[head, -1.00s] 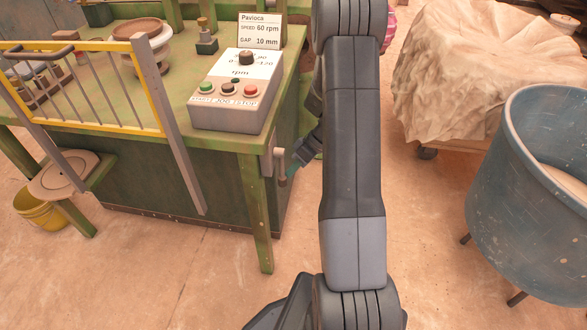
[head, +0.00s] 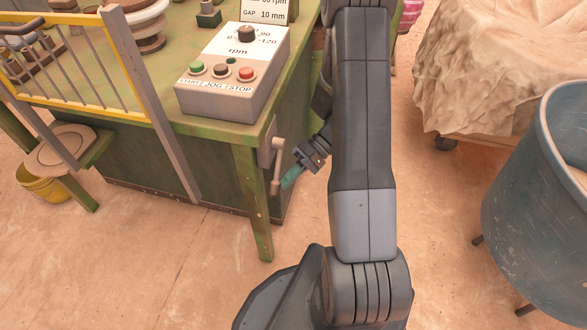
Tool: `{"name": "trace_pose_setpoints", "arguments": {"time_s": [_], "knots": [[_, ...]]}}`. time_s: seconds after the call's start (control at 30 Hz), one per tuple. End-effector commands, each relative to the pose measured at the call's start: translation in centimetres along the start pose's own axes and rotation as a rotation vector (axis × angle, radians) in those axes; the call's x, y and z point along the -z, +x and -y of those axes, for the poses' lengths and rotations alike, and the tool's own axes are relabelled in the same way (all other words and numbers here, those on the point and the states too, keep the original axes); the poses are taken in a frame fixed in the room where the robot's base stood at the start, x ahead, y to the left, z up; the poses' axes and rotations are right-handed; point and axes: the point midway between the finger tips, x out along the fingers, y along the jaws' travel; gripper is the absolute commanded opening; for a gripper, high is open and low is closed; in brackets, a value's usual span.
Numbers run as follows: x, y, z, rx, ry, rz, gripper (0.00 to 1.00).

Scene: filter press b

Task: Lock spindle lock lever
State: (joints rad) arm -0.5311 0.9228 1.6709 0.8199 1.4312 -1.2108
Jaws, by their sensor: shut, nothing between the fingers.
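The spindle lock lever (head: 276,172) is a small grey handle on a plate at the right side of the green machine table (head: 249,190). It hangs roughly straight down. My gripper (head: 290,179) is just right of the lever's lower part, its teal fingertips pointing down-left towards it. The gripper is shut with nothing held. I cannot tell whether the fingertips touch the lever. My arm hides the area right of the gripper.
A control box (head: 235,75) with a knob and coloured buttons sits on the table. A yellow-framed guard (head: 80,112) stands at the left. A blue tub (head: 535,200) and a cloth-covered stack (head: 490,70) are at the right. The floor (head: 430,230) between is open.

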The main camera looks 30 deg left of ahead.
Motion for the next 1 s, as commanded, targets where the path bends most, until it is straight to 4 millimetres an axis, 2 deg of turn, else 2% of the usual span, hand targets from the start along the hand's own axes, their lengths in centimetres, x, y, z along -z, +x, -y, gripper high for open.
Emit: {"name": "trace_pose_setpoints", "arguments": {"time_s": [0.27, 0.6, 1.0], "knots": [[-1.2, 1.1, 2.0, 0.215, 0.145, 0.058, 0.00], [-2.3, 1.5, 4.8, 0.202, 0.135, 0.054, 0.00], [-2.8, 1.5, 6.5, 0.201, 0.134, 0.054, 0.00]]}}
